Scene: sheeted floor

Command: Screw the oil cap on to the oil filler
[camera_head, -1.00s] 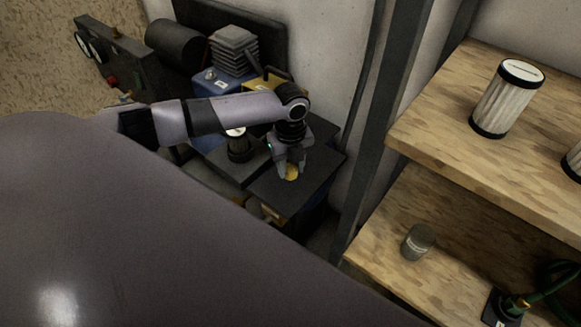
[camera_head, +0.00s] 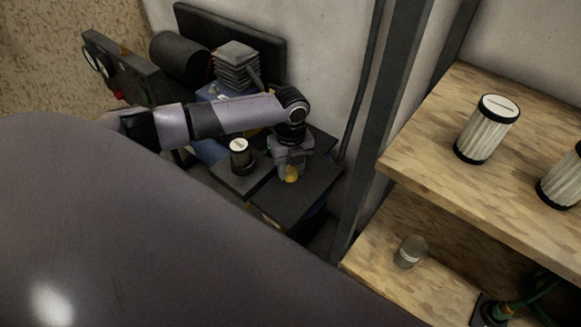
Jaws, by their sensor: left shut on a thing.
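My left gripper (camera_head: 291,172) points down over a dark flat plate on the machine and is shut on a small yellow-orange cap (camera_head: 292,175), probably the oil cap. The cap is low over the plate; I cannot tell whether it touches it. A black cylinder with a white top (camera_head: 239,157) stands on the machine just left of the gripper. No oil filler opening can be made out; the gripper and cap may hide it. My right gripper is out of view.
Wooden shelves (camera_head: 440,115) stand at the right, with white pleated filters (camera_head: 487,130) on top and a small jar (camera_head: 410,251) on the lower one. A dark post (camera_head: 391,105) rises between machine and shelves. A finned block (camera_head: 236,66) and black cylinder (camera_head: 180,56) are behind my arm.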

